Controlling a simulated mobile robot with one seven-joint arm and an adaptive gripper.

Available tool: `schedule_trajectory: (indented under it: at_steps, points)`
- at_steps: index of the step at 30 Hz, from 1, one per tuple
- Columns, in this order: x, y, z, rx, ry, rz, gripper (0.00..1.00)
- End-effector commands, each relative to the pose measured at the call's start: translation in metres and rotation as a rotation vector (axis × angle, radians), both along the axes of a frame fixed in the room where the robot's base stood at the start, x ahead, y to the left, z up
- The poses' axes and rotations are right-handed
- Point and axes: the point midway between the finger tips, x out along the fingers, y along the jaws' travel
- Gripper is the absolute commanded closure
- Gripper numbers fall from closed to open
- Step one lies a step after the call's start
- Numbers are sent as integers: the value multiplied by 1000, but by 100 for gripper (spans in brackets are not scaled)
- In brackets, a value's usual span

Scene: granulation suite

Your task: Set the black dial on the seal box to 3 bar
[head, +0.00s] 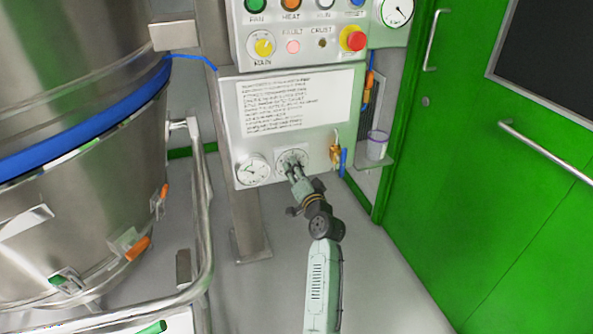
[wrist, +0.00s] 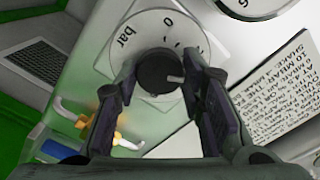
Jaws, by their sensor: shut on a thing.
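The seal box (head: 240,135) is a light panel with a printed text sheet, below the button panel in the head view. Its black dial (wrist: 158,70) sits on a round white scale plate (wrist: 128,38) marked "bar" and "0". A pale pointer mark on the dial faces right in the wrist view; the number it faces is hard to read. My gripper (head: 293,174) reaches the dial and hides most of it in the head view. In the wrist view my gripper (wrist: 160,82) has one finger on each side of the dial, shut on it.
A round gauge (head: 252,169) is left of the dial. A steel vessel (head: 80,190) with a rail stands left; a green door (head: 480,150) is right.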

Motion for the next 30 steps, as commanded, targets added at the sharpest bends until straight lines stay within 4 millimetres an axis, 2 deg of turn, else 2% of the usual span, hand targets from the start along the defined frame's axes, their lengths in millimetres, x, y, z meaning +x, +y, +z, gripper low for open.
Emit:
schedule_trajectory:
  at_steps: [14, 15, 24, 30]
  points:
    - [0, -1, 2, 13, 0, -3, 92]
    - [0, -1, 2, 13, 0, -3, 63]
    - [0, -1, 1, 12, 2, -2, 44]
    - [0, 0, 1, 12, 2, -2, 44]
